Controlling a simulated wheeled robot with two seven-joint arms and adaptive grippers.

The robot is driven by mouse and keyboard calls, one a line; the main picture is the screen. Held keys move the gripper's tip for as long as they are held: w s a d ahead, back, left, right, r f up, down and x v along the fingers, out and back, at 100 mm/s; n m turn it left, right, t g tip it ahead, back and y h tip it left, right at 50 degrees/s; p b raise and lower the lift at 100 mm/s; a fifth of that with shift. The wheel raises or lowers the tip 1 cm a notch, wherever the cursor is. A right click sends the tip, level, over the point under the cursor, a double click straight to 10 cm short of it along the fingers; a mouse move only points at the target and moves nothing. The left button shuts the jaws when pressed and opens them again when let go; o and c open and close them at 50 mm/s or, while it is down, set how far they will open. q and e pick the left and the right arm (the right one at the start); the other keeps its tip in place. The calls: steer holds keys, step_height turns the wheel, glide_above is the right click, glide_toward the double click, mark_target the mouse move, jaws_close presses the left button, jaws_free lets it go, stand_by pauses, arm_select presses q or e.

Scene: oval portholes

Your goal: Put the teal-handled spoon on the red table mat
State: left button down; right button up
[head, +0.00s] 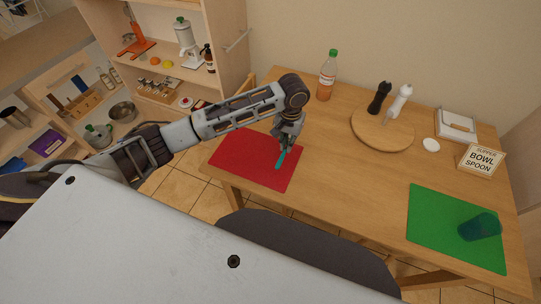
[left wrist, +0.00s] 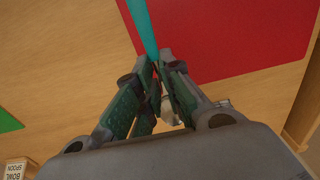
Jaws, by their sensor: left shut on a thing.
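The teal-handled spoon shows as a teal handle (head: 281,158) in the head view and as a teal bar (left wrist: 142,25) at the top of the left wrist view. Its bowl end cannot be made out. My left gripper (head: 285,146) is shut on the handle, and its fingers also show in the left wrist view (left wrist: 158,62). The red table mat (head: 245,157) lies flat on the table. The gripper and handle appear over the mat's right part in the head view. I cannot tell whether the spoon touches the mat. My right gripper is not in view.
The wooden table (head: 340,180) also holds a green mat (head: 435,215) with a teal cup (head: 480,227), a bottle (head: 327,78), a round board (head: 375,137) with two mills, and a sign (head: 482,161). The middle of the table is clear.

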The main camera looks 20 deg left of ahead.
arm_select(q)
glide_above(285, 162)
steer(key=shift+d+f, duration=0.1)
steer(key=shift+f, duration=2.7)
steer(key=shift+f, duration=1.9)
steer(key=shift+f, duration=0.1)
steer(key=c, duration=1.5)
jaws_free()
steer(key=shift+c, duration=0.2)
step_height(285, 162, up, 12)
steer(key=shift+r, duration=0.15)
